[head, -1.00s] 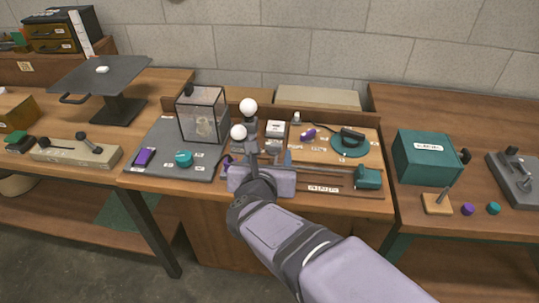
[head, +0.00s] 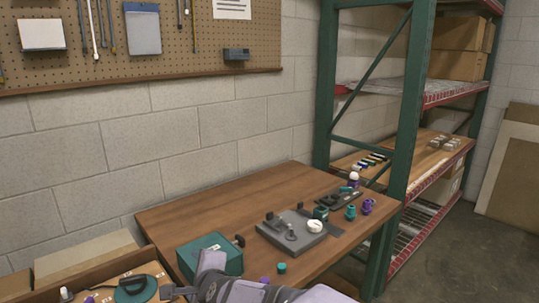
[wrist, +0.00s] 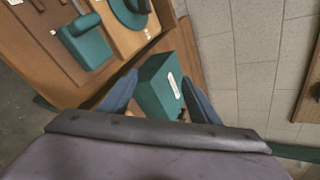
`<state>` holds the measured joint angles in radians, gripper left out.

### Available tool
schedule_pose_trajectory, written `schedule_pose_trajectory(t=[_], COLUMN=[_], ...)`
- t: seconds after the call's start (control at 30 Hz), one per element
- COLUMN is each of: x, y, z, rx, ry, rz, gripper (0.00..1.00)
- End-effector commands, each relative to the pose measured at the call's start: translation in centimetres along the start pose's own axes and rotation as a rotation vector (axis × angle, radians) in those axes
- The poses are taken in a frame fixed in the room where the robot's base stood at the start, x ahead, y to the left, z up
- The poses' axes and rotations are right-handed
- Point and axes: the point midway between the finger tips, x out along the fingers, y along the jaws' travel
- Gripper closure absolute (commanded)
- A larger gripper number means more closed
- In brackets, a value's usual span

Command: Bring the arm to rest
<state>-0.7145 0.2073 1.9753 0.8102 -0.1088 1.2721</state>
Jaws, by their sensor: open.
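My gripper (wrist: 160,76) is open in the wrist view, its two dark blue fingers apart with nothing held between them. A teal box (wrist: 160,85) shows beyond and between the fingers; I cannot tell the exact gap. In the head view my grey-purple arm crosses the bottom edge, in front of the same teal box (head: 210,256), and its fingers are mostly cut off or hard to make out.
In the head view a grey plate with fittings (head: 292,236) and small teal and purple parts stand on the right table (head: 190,212). A green-framed shelf (head: 405,130) rises behind. A teal block (wrist: 85,45) and a round teal part (wrist: 130,12) show in the wrist view.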

Motion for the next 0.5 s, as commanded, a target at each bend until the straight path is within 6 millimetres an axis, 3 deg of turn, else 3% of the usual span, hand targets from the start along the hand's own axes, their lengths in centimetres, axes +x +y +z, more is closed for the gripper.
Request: schedule_pose_trajectory(t=[0.03, 0.2, 0.4, 0.5], x=[-0.7, -4.5, -11.3, -15.1], y=[1.4, 6.9, 14.4, 17.9], z=[-3.9, -13.4, -22.6, -25.9], rx=[-0.129, -0.540, -0.908, -1.042], ry=[0.036, 0.080, 0.031, -0.031], rz=[0.061, 0.302, 0.619, 0.770], gripper=[0.44, 0.44, 0.44, 0.44])
